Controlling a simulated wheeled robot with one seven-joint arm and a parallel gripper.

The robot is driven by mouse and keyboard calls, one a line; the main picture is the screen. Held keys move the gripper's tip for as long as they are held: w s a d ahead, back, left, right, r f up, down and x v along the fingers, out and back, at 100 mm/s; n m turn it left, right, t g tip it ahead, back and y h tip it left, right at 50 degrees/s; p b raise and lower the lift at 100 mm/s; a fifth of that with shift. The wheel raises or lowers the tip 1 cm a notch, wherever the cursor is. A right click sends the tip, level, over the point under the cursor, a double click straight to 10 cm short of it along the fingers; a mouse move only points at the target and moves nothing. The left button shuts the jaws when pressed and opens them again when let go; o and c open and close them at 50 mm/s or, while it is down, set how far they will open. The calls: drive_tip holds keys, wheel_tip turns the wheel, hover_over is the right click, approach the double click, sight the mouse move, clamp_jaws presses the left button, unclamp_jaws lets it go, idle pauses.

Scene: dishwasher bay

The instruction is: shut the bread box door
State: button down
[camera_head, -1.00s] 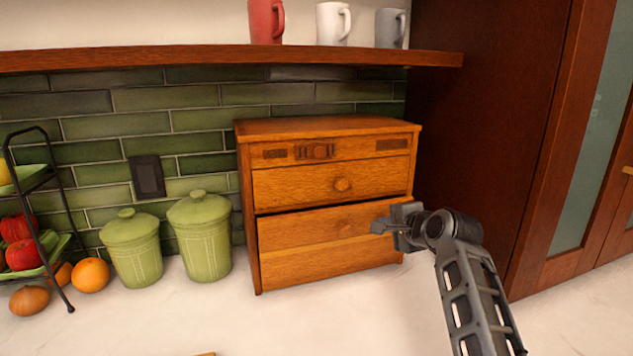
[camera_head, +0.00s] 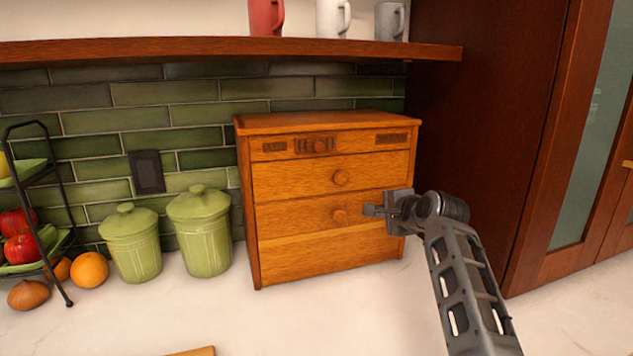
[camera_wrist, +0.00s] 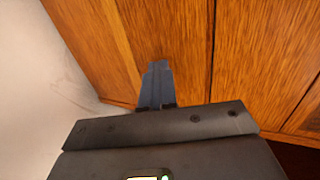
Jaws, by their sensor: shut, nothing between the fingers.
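The wooden bread box (camera_head: 330,248) stands on the counter against the green tiled wall. In the wrist view the shut fingers (camera_wrist: 157,72) point at the wood, touching or very close; I cannot tell which.
Two green lidded canisters (camera_head: 203,240) stand left of the box. A black tiered fruit stand (camera_head: 60,185) is at the far left, with an orange (camera_head: 89,270) beside it. A shelf (camera_head: 200,48) with mugs hangs above. A dark tall cabinet (camera_head: 480,120) rises at the right. The front counter is mostly clear.

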drive_tip(key=shift+a+r, duration=0.1)
drive_tip(key=shift+r, duration=0.1)
drive_tip(key=s+d+p, duration=0.2)
drive_tip(key=s, duration=0.4)
drive_tip(key=shift+s+r, duration=0.15)
drive_tip(key=shift+r, duration=0.1)
drive_tip(key=shift+d, duration=0.1)
